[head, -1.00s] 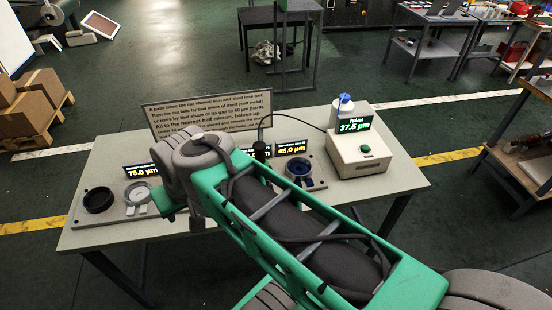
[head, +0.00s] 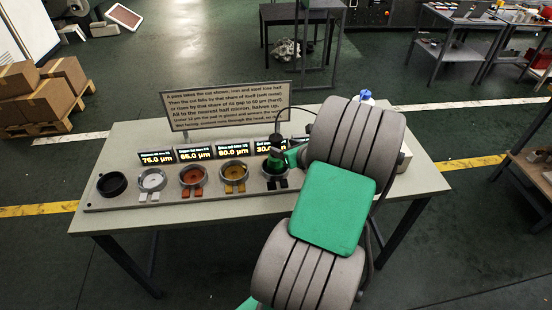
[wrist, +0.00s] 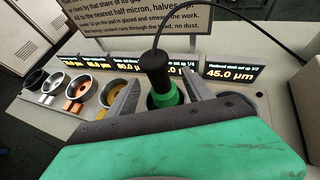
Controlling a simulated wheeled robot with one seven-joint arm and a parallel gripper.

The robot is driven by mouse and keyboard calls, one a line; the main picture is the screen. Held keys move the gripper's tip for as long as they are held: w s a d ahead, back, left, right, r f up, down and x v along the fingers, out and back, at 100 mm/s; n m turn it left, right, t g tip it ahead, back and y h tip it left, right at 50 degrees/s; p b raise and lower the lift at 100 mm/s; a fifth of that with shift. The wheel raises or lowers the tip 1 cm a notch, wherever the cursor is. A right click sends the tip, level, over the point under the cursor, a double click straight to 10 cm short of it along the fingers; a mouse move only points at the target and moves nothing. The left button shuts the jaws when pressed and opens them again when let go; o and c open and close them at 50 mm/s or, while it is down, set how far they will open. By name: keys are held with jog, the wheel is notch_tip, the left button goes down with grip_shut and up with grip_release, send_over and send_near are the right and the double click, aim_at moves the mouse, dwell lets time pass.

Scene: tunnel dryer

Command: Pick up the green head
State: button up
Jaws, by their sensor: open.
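The green head (wrist: 165,93) stands upright in a round holder near the right part of the row, with a black top and a dark cable rising from it. In the head view it (head: 275,161) is partly covered by my arm. My gripper (wrist: 160,80) is open, with one grey finger on each side of the green head. Whether the fingers touch it I cannot tell. My green wrist housing hides the lower part of the holder in the wrist view.
A black ring (head: 112,184), a silver cup (head: 152,180), an orange cup (head: 193,176) and a yellow cup (head: 234,173) line the rack to the left. Small displays and a sign (head: 225,104) stand behind. The table's (head: 200,220) front strip is clear. My arm mostly hides the gauge box.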

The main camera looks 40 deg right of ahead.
aim_at(279, 146)
jog(key=x, duration=0.3)
jog(key=p+x, duration=0.1)
jog(key=x, duration=0.2)
jog(key=shift+a+f, duration=0.1)
jog(key=shift+a, duration=0.15)
jog(key=shift+s, duration=0.1)
grip_shut()
dwell(0.8)
